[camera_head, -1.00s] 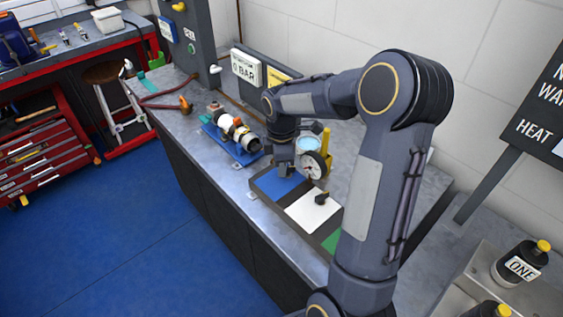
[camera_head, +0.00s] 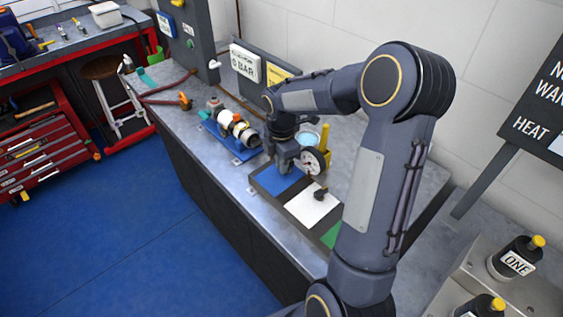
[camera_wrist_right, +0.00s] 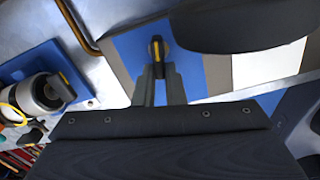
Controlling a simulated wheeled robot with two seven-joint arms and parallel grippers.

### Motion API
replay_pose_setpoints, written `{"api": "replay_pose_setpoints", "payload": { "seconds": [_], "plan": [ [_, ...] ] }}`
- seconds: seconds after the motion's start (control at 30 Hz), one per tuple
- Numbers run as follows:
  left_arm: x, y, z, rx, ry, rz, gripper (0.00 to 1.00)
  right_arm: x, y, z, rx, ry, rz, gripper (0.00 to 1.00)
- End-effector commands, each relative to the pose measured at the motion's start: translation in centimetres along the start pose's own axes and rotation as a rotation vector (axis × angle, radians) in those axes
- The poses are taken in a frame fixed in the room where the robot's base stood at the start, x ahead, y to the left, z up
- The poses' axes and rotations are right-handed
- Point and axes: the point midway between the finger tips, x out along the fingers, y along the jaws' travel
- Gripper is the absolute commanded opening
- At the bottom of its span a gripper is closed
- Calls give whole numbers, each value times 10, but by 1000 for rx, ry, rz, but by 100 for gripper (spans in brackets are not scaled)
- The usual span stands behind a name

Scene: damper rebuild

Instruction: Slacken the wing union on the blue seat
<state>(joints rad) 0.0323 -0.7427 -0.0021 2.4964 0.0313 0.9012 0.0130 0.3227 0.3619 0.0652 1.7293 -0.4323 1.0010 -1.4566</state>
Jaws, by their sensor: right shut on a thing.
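The blue seat (camera_head: 238,154) is on the bench and carries a white and black cylinder (camera_head: 238,128) with an orange band. In the right wrist view, a black bar with a yellow edge (camera_wrist_right: 65,86) sits across the cylinder's end; it looks like the wing union. My right gripper (camera_head: 285,168) is over the blue panel (camera_head: 275,182) of a dark tray, to the right of the seat and apart from it. In the right wrist view, its fingertips (camera_wrist_right: 157,66) are shut on a small black-and-yellow piece (camera_wrist_right: 156,47). Whether that piece touches the panel is unclear. My left gripper is not in view.
A round gauge (camera_head: 314,162) and a yellow post (camera_head: 325,136) stand close beside my right gripper. A black knob-like piece (camera_head: 320,194) is on the tray's white panel (camera_head: 308,208). A sign reading 0 BAR (camera_head: 244,64) stands behind. Bare bench shows along the front edge.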

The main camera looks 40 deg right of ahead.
Motion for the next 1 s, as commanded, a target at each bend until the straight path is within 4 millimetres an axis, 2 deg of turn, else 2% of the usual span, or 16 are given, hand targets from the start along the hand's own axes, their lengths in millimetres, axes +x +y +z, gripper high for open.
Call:
{"api": "replay_pose_setpoints", "payload": {
  "seconds": [0.13,0.17,0.3,0.57,0.67,1.0],
  "plan": [
    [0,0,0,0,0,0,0,-1,1,0,1,0,4,0],
    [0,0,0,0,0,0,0,-1,1,0,1,0,4,14],
    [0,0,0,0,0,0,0,-1,1,0,1,0,3,32],
    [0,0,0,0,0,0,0,-1,0,0,2,0,1,32],
    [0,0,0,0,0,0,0,-6,0,0,2,0,2,32],
    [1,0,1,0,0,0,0,-61,1,0,1,0,5,32]
  ]
}}
